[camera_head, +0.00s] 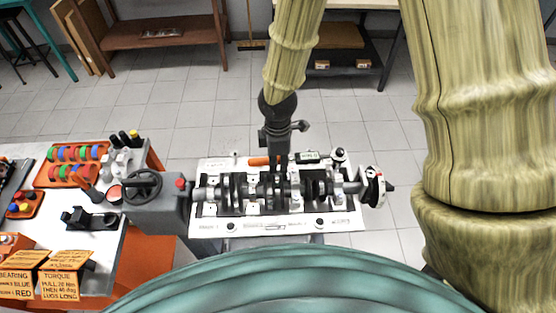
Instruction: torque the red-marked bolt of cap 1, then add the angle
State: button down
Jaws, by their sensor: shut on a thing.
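My gripper (281,152) points down over the far side of the engine fixture. It is shut on a bar-like wrench whose orange handle (258,161) shows to the left of the jaws. A dark piece with a small greenish display (308,156) shows to the right and seems part of it. The crankshaft (235,192) lies left to right across a white block plate (208,222), with pale caps along it. The red-marked bolt and cap 1 cannot be made out. I cannot tell whether the wrench touches a bolt.
A handwheel (142,187) stands left of the block and a dial disc (375,187) at its right end. The left bench holds an orange tray of coloured rings (75,164) and orange cards, one reading TORQUE (64,275).

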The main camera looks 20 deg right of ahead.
jog(key=shift+f+b, duration=0.55)
jog(key=shift+f, duration=0.4)
dwell(1.3)
jog(key=shift+w+d+m+p, duration=0.25)
jog(key=shift+w+m, duration=0.2)
jog(key=shift+w, duration=0.25)
jog(key=shift+w+d+m+p, duration=0.1)
jog(key=shift+w+m+p, duration=0.15)
jog(key=shift+w+m, duration=0.3)
dwell(0.7)
jog(key=shift+w+d, duration=0.1)
jog(key=shift+w, duration=0.3)
jog(key=shift+w+d+m, duration=0.15)
jog(key=shift+w+m, duration=0.15)
jog(key=shift+w, duration=0.05)
jog(key=shift+w+d+p, duration=0.15)
jog(key=shift+w+p, duration=0.15)
jog(key=shift+w+d+m, duration=0.2)
jog(key=shift+w+m, duration=0.15)
jog(key=shift+m, duration=0.15)
dwell(0.4)
jog(key=shift+w+d+m, duration=0.3)
jog(key=shift+w+m, duration=0.1)
jog(key=shift+w, duration=0.15)
jog(key=shift+w+d+p, duration=0.2)
jog(key=shift+w+p, duration=0.1)
jog(key=shift+p, duration=0.1)
dwell(0.9)
